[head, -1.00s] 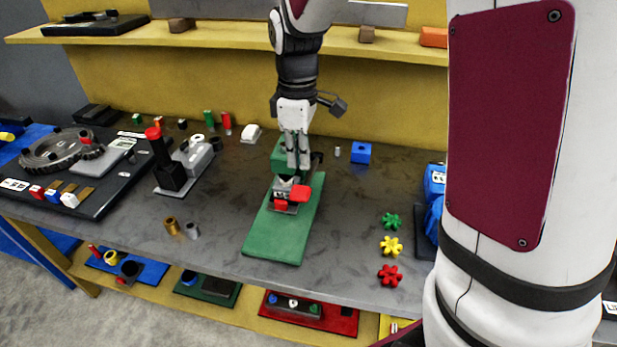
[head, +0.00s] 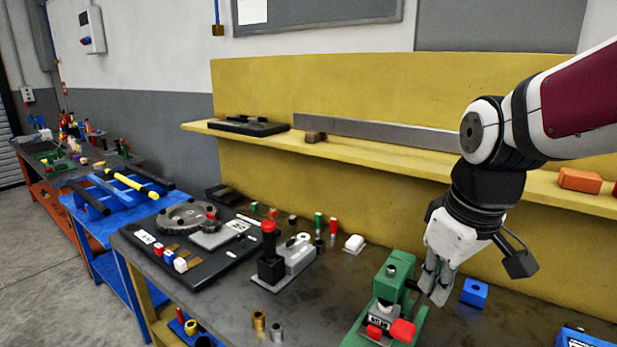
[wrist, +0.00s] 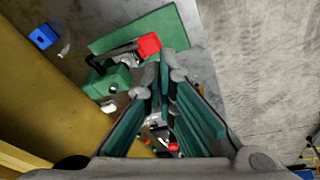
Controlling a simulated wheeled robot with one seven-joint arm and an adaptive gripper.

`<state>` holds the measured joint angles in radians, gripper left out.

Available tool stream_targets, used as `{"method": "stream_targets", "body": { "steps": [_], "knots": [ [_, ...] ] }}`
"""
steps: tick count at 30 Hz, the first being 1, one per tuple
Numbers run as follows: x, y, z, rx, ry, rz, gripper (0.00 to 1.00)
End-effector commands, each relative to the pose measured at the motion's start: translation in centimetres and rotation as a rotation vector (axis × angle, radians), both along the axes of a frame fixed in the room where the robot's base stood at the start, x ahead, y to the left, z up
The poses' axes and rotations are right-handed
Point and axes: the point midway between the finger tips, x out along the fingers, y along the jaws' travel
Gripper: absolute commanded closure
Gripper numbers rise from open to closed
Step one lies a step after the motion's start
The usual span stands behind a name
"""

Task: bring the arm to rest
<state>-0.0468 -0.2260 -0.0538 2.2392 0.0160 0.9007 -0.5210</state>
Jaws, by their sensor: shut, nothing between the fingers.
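My gripper (head: 437,284) is in the head view at the right, hanging fingers down at the end of my arm. Its fingers are shut with nothing between them. It is close beside the green positioner (head: 391,278), which has a red block and a red knob at its front; whether they touch I cannot tell. In the wrist view my fingers (wrist: 165,80) fill the middle, and the positioner's green body (wrist: 108,82) and red knob (wrist: 148,45) show just past them. The lower part of the positioner is cut off in the head view.
A blue block (head: 474,292) lies right of my gripper. The yellow shelf (head: 380,165) runs behind my arm, with an orange block (head: 580,180) on it. A red-topped black device (head: 270,262) and a gear board (head: 190,240) stand to the left.

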Motion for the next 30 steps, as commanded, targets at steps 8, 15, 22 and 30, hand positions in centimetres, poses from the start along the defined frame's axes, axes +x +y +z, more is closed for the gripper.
{"method": "stream_targets", "body": {
  "steps": [8,15,22,30],
  "knots": [
    [-6.4,0.0,2.4,0.083,-0.159,-0.288,1.0],
    [-9.6,0.0,2.5,0.143,-0.24,-0.449,1.0],
    [-10.2,-0.1,2.4,0.157,-0.253,-0.483,1.0],
    [-10.2,-0.1,2.4,0.156,-0.253,-0.481,1.0]
  ]
}}
